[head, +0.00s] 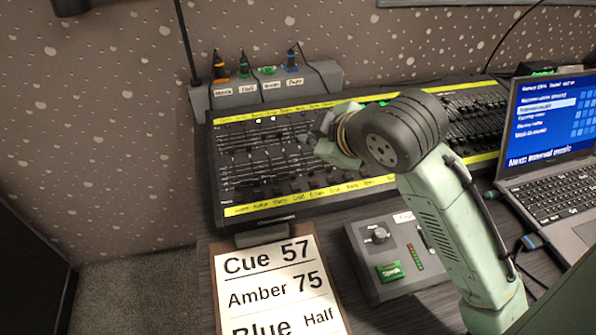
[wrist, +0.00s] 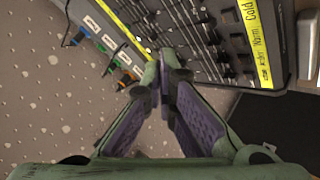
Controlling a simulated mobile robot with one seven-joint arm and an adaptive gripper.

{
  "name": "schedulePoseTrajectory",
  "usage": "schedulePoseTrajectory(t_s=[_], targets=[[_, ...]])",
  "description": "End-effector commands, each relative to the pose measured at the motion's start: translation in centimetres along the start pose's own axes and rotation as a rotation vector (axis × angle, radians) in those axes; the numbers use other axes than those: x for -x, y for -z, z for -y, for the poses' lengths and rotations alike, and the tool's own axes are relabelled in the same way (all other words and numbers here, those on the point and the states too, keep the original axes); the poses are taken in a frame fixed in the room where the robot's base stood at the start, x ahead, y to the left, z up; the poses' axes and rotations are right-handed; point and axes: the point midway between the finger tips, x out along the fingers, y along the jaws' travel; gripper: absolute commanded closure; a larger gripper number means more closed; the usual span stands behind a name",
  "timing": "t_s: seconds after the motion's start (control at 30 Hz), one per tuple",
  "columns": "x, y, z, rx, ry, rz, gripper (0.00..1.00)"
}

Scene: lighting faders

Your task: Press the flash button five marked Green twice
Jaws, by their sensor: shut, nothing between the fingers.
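The lighting console (head: 245,160) has rows of faders and a yellow label strip (head: 285,199) along its front edge, with small dark buttons (head: 300,187) just above it. I cannot make out the Green label or tell which button is the fifth. My gripper (head: 322,140) is shut and empty above the middle of the fader rows, apart from the front buttons. My arm hides part of the console behind it. In the wrist view the closed fingertips (wrist: 166,75) point at the console's edge, and its yellow strip (wrist: 257,40) shows Warm and Cold.
A cue sheet (head: 275,285) on a clipboard lies in front of the console. A small grey box (head: 365,275) with a knob and green button stands beside it. An open laptop (head: 545,130) is at the right. A rear box (head: 325,75) carries several coloured plugs.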

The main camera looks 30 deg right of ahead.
Motion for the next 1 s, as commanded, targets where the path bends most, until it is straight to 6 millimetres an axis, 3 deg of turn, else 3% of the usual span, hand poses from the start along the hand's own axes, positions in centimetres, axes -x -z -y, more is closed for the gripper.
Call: schedulePoseTrajectory(t_s=[0.57,1.0], targets=[[0.2,-0.5,0.5,-0.030,0.001,0.008,1.00],[-3.1,-2.9,3.0,-0.029,0.001,0.009,1.00]])
